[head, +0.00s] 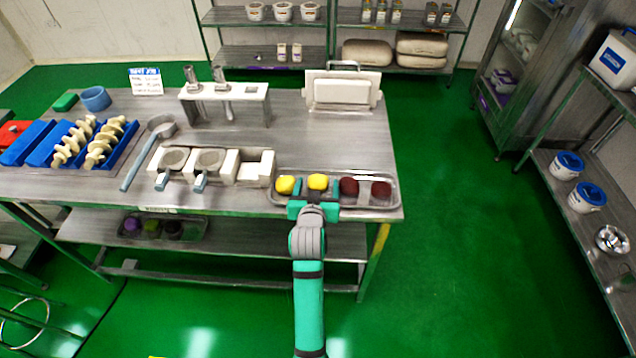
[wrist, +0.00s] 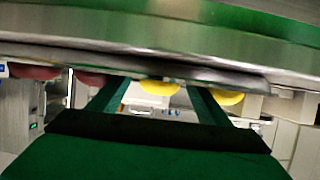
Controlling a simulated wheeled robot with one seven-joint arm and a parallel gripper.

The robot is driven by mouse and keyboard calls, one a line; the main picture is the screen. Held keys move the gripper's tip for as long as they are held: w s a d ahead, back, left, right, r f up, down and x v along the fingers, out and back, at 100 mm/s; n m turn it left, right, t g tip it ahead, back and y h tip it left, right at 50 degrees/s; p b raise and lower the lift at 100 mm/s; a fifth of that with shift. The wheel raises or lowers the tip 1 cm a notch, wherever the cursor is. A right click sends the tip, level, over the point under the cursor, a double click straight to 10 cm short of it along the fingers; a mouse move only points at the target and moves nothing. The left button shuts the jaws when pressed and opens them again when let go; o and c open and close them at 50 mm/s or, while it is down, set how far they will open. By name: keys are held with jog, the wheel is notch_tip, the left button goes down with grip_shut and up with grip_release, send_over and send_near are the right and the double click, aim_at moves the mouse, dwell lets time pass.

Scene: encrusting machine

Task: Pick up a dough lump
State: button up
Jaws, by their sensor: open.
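Two yellow dough lumps and two dark red ones sit in a row on a metal tray (head: 393,203) at the table's front right. The left yellow lump (head: 285,184) and the right yellow lump (head: 317,181) are next to the dark red lumps (head: 349,187) (head: 381,190). My gripper (head: 316,190) is open, with its teal fingers either side of the right yellow lump. The wrist view looks upside down. It shows that yellow lump (wrist: 160,88) between my fingers, and the other yellow lump (wrist: 230,97) outside them. I cannot tell whether the fingers touch the lump.
The metal table (head: 330,140) holds white blocks with handled cups (head: 209,160) left of the tray. A white stand (head: 225,92) and a white upright board (head: 342,90) stand behind. Blue trays with cream screw-shaped parts (head: 98,145) lie at left. The floor right of the table is clear.

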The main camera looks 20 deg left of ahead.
jog(key=shift+c, duration=0.3)
jog(key=shift+d, duration=0.1)
jog(key=c, duration=1.1)
